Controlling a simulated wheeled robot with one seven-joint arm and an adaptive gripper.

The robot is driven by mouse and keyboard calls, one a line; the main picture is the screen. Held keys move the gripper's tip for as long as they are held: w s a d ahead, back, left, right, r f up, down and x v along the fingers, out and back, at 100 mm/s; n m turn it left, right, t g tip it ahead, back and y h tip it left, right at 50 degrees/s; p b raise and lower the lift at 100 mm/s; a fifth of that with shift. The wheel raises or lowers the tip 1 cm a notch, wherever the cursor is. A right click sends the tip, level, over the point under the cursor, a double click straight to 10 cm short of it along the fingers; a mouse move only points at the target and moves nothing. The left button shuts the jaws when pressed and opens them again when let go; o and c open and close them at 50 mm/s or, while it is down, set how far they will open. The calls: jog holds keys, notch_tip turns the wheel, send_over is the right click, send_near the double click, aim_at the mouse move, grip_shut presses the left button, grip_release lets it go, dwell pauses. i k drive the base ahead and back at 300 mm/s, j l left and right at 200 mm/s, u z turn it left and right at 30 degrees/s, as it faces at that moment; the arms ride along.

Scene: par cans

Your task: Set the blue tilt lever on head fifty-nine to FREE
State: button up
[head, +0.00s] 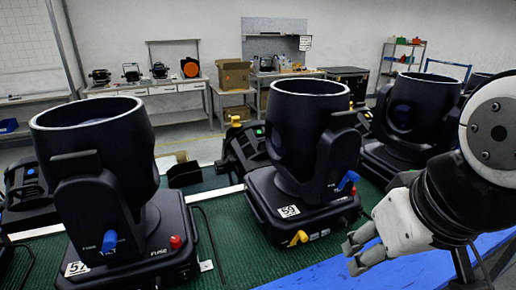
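Head fifty-nine (306,125), a black moving-head lamp with a white "59" label (289,211), stands in the middle of the head view, its barrel pointing up. Its blue tilt lever (348,180) sticks out on the right side of the yoke, slanting up to the right. The lettering by the lever is too small to read. A yellow lever (299,238) is low on the front of its base. My gripper (352,256) is right of and below the blue lever, apart from it. Its fingers are spread and empty.
A similar head labelled 57 (96,150) stands at left, with its own blue lever (110,241) and red knob (176,242). Another head (408,115) stands behind at right, near my arm. The heads stand on a green ribbed surface (225,240) with a blue front edge (400,272).

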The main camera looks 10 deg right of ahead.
aim_at(354, 176)
jog(key=k+l+z, duration=0.1)
jog(key=k, duration=0.75)
